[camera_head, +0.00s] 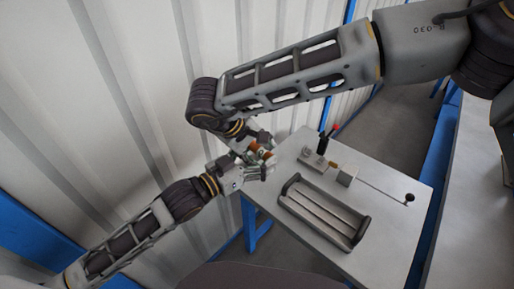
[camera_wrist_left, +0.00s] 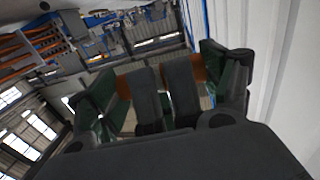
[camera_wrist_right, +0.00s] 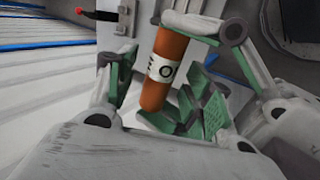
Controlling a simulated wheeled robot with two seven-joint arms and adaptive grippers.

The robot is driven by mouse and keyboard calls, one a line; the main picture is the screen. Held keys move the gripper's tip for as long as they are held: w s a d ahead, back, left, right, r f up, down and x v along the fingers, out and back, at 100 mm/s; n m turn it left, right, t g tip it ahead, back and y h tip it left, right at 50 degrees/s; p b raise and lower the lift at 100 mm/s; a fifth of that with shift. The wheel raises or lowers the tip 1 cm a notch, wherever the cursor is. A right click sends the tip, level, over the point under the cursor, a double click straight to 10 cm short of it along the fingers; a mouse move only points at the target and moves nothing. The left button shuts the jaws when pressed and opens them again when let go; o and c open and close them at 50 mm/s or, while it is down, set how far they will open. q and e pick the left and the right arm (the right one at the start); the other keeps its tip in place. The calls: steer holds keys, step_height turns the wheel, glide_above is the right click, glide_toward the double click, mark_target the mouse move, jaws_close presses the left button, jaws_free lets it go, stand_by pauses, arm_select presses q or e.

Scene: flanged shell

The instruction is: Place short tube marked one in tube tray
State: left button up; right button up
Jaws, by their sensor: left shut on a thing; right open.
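The short tube (camera_wrist_right: 170,80) is orange, with a white band whose visible lettering includes "O". It is held off the table, left of the tray, and its orange also shows in the head view (camera_head: 263,153) and in the left wrist view (camera_wrist_left: 199,74). My left gripper (camera_head: 264,168) is shut on it. My right gripper (camera_head: 256,148) is open close by; in its wrist view the tube stands between its spread fingers, and I cannot tell whether they touch it. The fingers overlap and partly hide the tube. The grey tube tray (camera_head: 299,212) lies on the table with long empty grooves.
The grey table (camera_head: 385,180) also bears a small block (camera_head: 347,175), a metal fixture with a black upright (camera_head: 322,143) and a red-tipped piece (camera_head: 336,129) behind the tray. A thin rod or line leads to a dark round spot (camera_head: 409,198). A corrugated wall (camera_head: 120,110) stands behind the arms.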

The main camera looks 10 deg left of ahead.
jaws_close()
arm_select(q)
steer(key=o, duration=1.1)
